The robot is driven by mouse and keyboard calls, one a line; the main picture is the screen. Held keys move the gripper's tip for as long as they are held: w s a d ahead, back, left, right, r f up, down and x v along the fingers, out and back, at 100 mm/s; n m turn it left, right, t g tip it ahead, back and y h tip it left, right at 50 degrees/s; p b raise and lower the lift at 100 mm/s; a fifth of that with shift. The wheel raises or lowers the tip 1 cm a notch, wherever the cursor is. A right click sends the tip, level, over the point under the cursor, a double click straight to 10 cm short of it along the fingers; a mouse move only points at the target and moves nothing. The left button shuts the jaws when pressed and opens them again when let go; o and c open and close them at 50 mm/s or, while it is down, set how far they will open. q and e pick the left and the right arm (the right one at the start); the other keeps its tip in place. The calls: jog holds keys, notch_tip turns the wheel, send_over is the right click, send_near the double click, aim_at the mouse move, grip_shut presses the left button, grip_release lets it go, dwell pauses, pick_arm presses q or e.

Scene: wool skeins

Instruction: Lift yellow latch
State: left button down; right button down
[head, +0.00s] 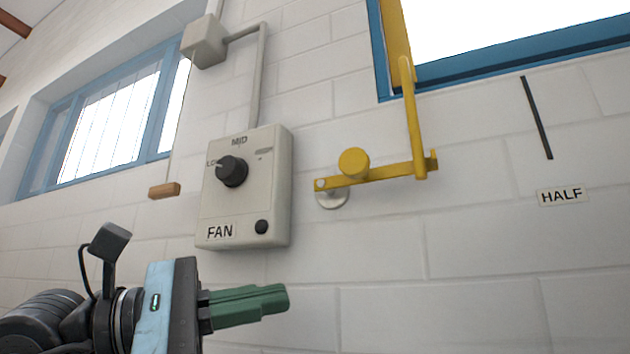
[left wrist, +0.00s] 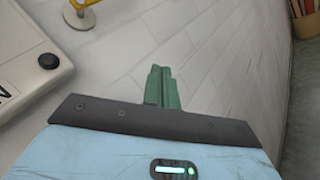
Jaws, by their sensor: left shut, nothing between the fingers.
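The yellow latch (head: 380,173) is on the white block wall in the head view. It is a near-level bar with a round knob (head: 354,161), joined at its right end to an upright yellow rod running up to the blue window frame. A round pale disc (head: 332,198) sits on the wall under the bar's left end. Part of the latch shows at the top of the left wrist view (left wrist: 84,5). My left gripper (head: 286,298) has green fingers, is shut and empty, and is below and left of the latch, apart from it. My right gripper is not in view.
A fan control box (head: 245,190) with a dark dial (head: 232,171) is on the wall left of the latch, above my left gripper. A small wooden pull (head: 164,190) hangs further left. The wall below the latch is clear.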

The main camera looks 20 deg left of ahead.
aim_at(360, 170)
pick_arm(q)
jog(key=s+a+r+m+t+y, duration=0.1)
jog(key=s+a+r+t, duration=0.3)
jog(key=r, duration=0.4)
jog(key=shift+s+a+t+y, duration=0.35)
jog(key=shift+s+y, duration=0.25)
jog(key=shift+y, duration=0.2)
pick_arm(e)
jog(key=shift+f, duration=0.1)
